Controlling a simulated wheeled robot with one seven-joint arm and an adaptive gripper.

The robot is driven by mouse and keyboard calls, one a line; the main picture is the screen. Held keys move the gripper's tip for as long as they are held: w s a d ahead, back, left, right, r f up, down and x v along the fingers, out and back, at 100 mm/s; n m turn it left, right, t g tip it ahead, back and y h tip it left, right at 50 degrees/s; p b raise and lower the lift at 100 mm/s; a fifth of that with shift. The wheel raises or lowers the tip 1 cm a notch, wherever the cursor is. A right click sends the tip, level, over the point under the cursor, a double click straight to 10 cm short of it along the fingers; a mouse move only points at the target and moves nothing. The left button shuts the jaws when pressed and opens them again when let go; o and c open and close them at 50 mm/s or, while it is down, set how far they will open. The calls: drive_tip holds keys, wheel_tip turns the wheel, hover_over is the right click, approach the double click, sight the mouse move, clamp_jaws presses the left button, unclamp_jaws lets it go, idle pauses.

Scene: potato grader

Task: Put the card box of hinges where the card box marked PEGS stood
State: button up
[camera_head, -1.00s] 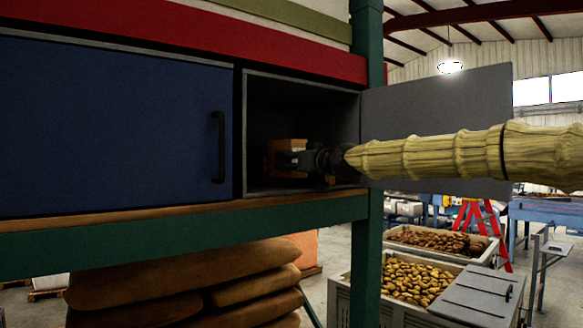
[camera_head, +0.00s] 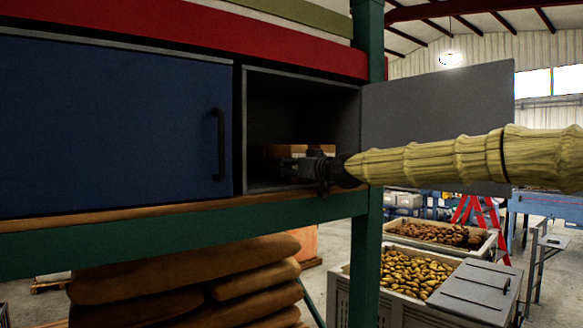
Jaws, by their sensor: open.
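A brown card box (camera_head: 298,151) stands inside the open compartment of the cupboard (camera_head: 290,100), low on its floor. Its lower part is hidden behind my gripper, and no marking or contents can be read, so I cannot tell whether it holds hinges or is marked PEGS. My gripper (camera_head: 284,168) is open and reaches into the compartment from the right, in front of the box. I cannot tell whether its fingers touch the box. No second card box shows.
The grey door (camera_head: 437,105) stands swung open to the right, behind my arm. A closed blue door (camera_head: 110,125) covers the left compartment. A green post (camera_head: 367,240) stands beside the opening. Brown sacks (camera_head: 185,280) lie below; potato bins (camera_head: 415,275) stand at right.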

drive_tip(key=shift+r, duration=0.15)
drive_tip(key=shift+s+d+b, duration=0.3)
drive_tip(key=shift+s+b, duration=0.1)
drive_tip(key=shift+s, duration=0.05)
drive_tip(key=b+v, duration=0.4)
drive_tip(key=v, duration=0.7)
drive_tip(key=shift+b, duration=0.35)
